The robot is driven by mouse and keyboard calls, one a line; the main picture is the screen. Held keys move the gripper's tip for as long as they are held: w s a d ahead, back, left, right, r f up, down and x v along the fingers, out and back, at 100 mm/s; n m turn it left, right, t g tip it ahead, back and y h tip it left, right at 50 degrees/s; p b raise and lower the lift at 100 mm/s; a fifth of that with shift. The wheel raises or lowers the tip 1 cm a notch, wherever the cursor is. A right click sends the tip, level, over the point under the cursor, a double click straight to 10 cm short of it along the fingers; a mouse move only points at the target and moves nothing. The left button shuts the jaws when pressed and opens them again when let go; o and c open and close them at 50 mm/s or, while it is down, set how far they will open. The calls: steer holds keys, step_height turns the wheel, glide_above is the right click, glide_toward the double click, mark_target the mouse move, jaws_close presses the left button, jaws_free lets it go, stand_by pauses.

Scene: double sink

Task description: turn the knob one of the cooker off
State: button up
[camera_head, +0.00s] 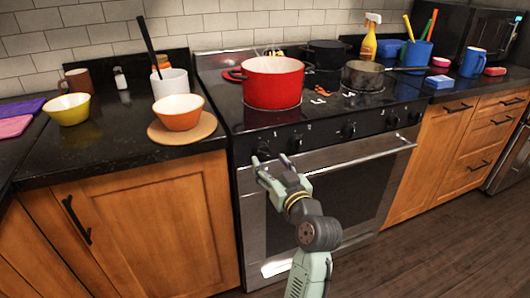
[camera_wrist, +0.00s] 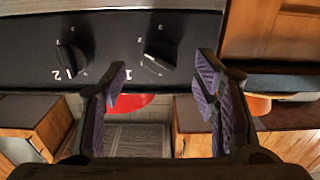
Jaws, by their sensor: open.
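Knob one (camera_wrist: 158,52) is a dark round knob with a raised grip on the cooker's black front panel. A white "1" is beside it, and a white line slants across its lower edge. It also shows in the head view (camera_head: 262,148), at the panel's left end, partly behind the fingertips. My gripper (camera_head: 271,162) is open and empty, reaching up to the front panel close to this knob. In the wrist view its two fingers (camera_wrist: 162,82) are spread, with knob one just above the gap between them. I cannot tell whether they touch it.
A second knob (camera_wrist: 70,55), marked "2", is left of knob one in the wrist view. A red pot (camera_head: 272,82) and a small grey pan (camera_head: 362,76) stand on the hob. The oven handle (camera_head: 350,158) runs below the knobs. An orange bowl (camera_head: 178,115) sits on the left counter.

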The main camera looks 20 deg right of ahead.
mark_target(264, 155)
steer(key=shift+w+a+p, duration=0.1)
steer(key=shift+w+p, duration=0.3)
steer(key=shift+w, duration=1.9)
steer(key=c, duration=1.2)
steer(key=shift+o, duration=0.2)
